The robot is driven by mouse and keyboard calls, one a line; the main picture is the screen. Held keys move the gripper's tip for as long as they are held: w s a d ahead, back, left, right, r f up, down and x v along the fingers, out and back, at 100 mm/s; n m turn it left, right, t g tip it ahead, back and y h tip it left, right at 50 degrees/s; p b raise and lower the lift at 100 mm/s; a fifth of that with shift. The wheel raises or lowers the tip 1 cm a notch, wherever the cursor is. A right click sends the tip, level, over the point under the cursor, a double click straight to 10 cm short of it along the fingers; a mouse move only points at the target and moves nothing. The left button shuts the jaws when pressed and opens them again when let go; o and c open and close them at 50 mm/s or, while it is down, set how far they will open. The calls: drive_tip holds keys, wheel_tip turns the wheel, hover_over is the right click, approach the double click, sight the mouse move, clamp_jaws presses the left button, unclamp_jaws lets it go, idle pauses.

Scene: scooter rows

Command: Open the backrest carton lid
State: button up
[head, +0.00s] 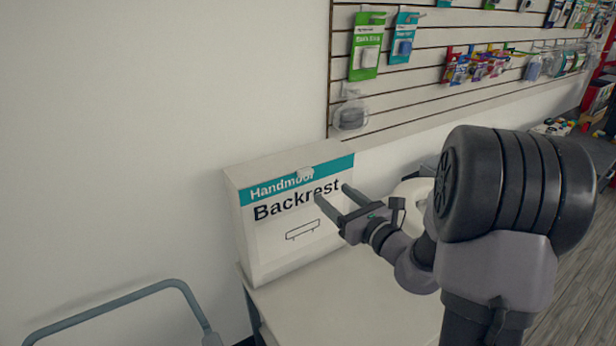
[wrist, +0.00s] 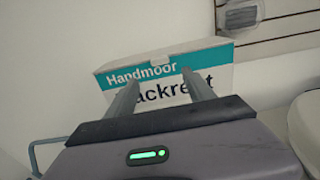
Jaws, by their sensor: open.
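The backrest carton (head: 280,235) stands upright on a white table against the wall. It is white with a teal band, the words "Handmoor Backrest" and a line drawing on its front. Its lid (head: 285,162) lies closed on top, with a small pale tab (head: 305,174) at the front edge. In the wrist view the carton (wrist: 225,80) is ahead, with its lid (wrist: 150,57) and tab (wrist: 160,58) visible beyond the fingers. My gripper (head: 331,199) is open and empty in front of the carton's right half, below the tab. It also shows in the wrist view (wrist: 160,85). I cannot tell the exact gap to the carton.
The white tabletop (head: 345,305) is bare in front of the carton. A grey tubular rail (head: 110,300) stands at the lower left. A slatted wall panel (head: 430,90) with hanging packs is behind at the right. A pale rounded object (head: 410,192) sits behind my arm.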

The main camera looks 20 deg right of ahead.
sight(307, 173)
drive_tip(key=w, duration=0.3)
drive_tip(key=w+a+b, duration=0.1)
drive_tip(key=w, duration=0.3)
drive_tip(key=w+a, duration=0.1)
drive_tip(key=w, duration=0.3)
drive_tip(key=shift+w+a+b, duration=0.1)
drive_tip(key=shift+b, duration=0.25)
clamp_jaws()
